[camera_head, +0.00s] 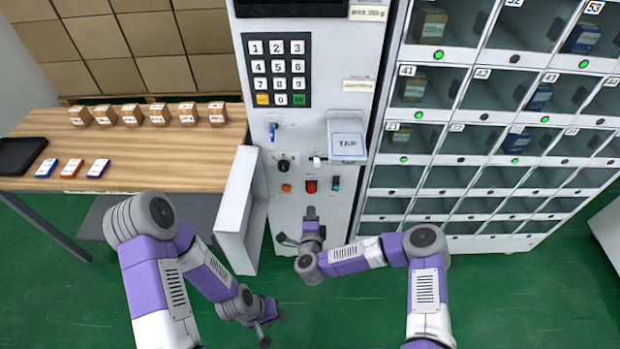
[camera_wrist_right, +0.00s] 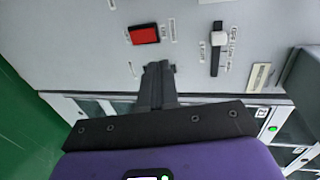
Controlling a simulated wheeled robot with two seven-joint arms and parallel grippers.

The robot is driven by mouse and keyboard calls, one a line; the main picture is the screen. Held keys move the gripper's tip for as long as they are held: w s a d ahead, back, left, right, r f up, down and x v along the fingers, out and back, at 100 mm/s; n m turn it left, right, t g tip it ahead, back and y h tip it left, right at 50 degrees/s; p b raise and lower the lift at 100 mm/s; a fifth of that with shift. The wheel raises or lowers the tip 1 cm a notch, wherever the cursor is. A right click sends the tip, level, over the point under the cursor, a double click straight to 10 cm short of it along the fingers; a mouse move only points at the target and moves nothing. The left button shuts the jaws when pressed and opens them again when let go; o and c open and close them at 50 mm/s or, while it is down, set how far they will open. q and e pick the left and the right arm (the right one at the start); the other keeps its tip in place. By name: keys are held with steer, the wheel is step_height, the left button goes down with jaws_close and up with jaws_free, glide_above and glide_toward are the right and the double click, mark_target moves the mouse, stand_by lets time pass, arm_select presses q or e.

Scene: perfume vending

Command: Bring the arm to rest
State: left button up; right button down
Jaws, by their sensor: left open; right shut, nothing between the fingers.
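My right gripper (camera_head: 311,213) is in front of the lower part of the grey-white machine panel (camera_head: 318,120), just below the red button (camera_head: 311,186). In the right wrist view its fingers (camera_wrist_right: 158,68) are together and empty, pointing at the panel, with the red button (camera_wrist_right: 145,34) just beyond and to the left of the tips. I cannot tell whether they touch the panel. My left gripper (camera_head: 275,325) hangs low over the green floor, open and empty, away from the machine and the table.
A wooden table (camera_head: 160,170) with small boxes and a black tray (camera_head: 20,154) stands at left. An open white bin (camera_head: 240,215) sits between my left arm and the panel. A locker cabinet (camera_head: 470,140) stands at right. The green floor (camera_head: 340,315) between my arms is clear.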

steer(key=s+a+f+n+g+y, duration=0.2)
steer(key=s+f+n+g+y, duration=0.45)
steer(key=s+n, duration=0.5)
steer(key=s+d+f+n+g+h, duration=0.1)
steer(key=s+d+g, duration=0.3)
steer(key=s, duration=0.5)
steer(key=s+d+f+n+g, duration=0.2)
steer(key=s+d+n+g, duration=0.1)
steer(key=s+d, duration=0.3)
steer(key=s+g, duration=0.1)
steer(key=s, duration=0.1)
steer(key=shift+s+h, duration=0.35)
steer(key=shift+s, duration=0.05)
steer(key=shift+a+g, duration=0.1)
steer(key=shift+g, duration=0.15)
